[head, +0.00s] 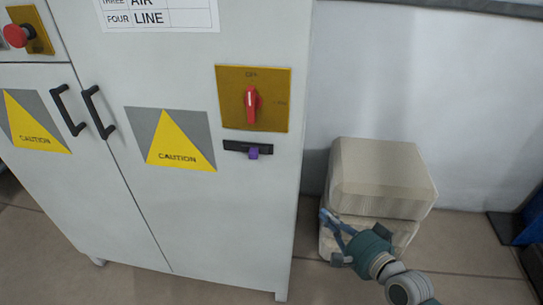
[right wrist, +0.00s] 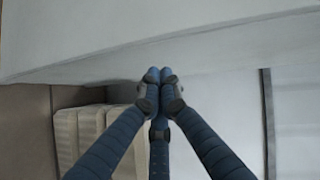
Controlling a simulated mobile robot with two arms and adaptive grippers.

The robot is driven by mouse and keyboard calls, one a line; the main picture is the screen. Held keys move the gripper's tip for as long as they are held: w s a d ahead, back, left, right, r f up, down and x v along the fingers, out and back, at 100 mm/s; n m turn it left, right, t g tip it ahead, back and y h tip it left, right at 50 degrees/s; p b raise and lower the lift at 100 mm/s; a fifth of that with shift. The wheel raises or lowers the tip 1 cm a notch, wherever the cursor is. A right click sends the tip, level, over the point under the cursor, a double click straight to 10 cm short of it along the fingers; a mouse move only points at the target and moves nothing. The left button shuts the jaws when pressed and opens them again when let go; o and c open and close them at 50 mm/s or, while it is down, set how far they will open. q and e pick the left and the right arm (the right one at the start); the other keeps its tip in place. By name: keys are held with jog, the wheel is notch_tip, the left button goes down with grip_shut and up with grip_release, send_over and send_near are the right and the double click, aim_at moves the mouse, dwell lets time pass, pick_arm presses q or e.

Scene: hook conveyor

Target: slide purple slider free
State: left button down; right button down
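The purple slider (head: 253,153) is a small purple knob on a short black track (head: 247,149). The track is mounted on the grey cabinet (head: 200,215), just under the gold plate with the red switch. The knob sits right of the track's middle. My right gripper (head: 326,216) is to the right of and below the slider, beside the cabinet's right edge and in front of the pale boxes, apart from the slider. In the right wrist view its blue fingers (right wrist: 158,76) come together at the tips with nothing seen between them. My left gripper is not in view.
A red rotary switch (head: 250,103) sits on the gold plate above the track. A yellow caution sign (head: 177,142) is left of it, and black door handles (head: 97,111) are further left. Pale stacked boxes (head: 385,178) stand on the floor right of the cabinet.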

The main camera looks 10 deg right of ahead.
jog(key=s+a+r+y, duration=0.1)
jog(key=a+r+y, duration=0.1)
jog(key=r, duration=0.6)
jog(key=s+a+r+t+y, duration=0.1)
jog(key=a+r, duration=0.3)
jog(key=r, duration=0.4)
jog(key=shift+s+r+m+t+y, duration=0.25)
jog(key=shift+s+m+t+y, duration=0.05)
jog(key=shift+s+m+y, duration=0.1)
jog(key=p, duration=0.3)
send_near(261, 149)
jog(key=w, duration=0.1)
jog(key=w+d, duration=0.1)
jog(key=w, duration=0.1)
jog(key=shift+w+d+r, duration=0.1)
jog(key=shift+w, duration=0.25)
jog(key=a, duration=0.1)
jog(key=w+a+p, duration=0.1)
jog(key=a, duration=0.1)
jog(key=shift+w, duration=0.1)
jog(key=shift+w+a+f, duration=0.1)
jog(key=shift+a+f, duration=0.1)
jog(key=shift+a, duration=0.2)
jog(key=shift+a, duration=0.1)
